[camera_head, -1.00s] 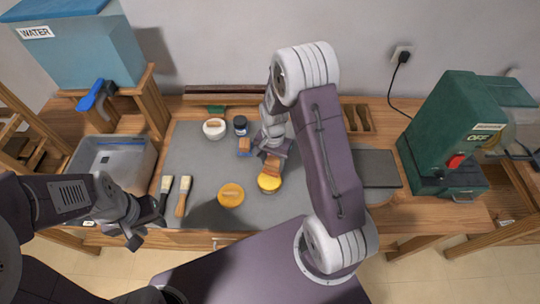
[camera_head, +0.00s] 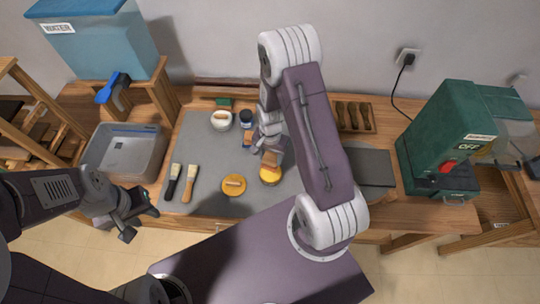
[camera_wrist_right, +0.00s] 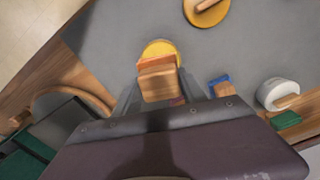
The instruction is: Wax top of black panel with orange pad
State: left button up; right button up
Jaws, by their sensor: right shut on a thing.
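The orange pad (camera_wrist_right: 165,62) with its wooden block handle (camera_wrist_right: 157,83) is between the fingers of my right gripper (camera_wrist_right: 162,88), which is shut on the handle. In the head view, my right gripper (camera_head: 270,152) is at the far edge of a round yellow tin (camera_head: 270,177). The tin also shows just beyond the pad in the right wrist view (camera_wrist_right: 160,47). I cannot tell whether the pad touches the yellow surface. The black panel (camera_head: 369,167) lies flat to the right, partly behind my right arm. My left gripper (camera_head: 138,221) is open and empty, left of the table's front edge.
A green machine (camera_head: 440,150) stands right of the panel. A grey basin (camera_head: 127,149) stands left.

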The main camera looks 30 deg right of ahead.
aim_at(271, 166)
jog(key=shift+f+b, duration=2.55)
jog(key=shift+f, duration=0.45)
jog(key=shift+f+b, duration=0.3)
jog(key=shift+f, duration=0.1)
jog(key=shift+s, duration=0.1)
notch_tip(271, 166, up, 7)
jog(key=p, duration=0.6)
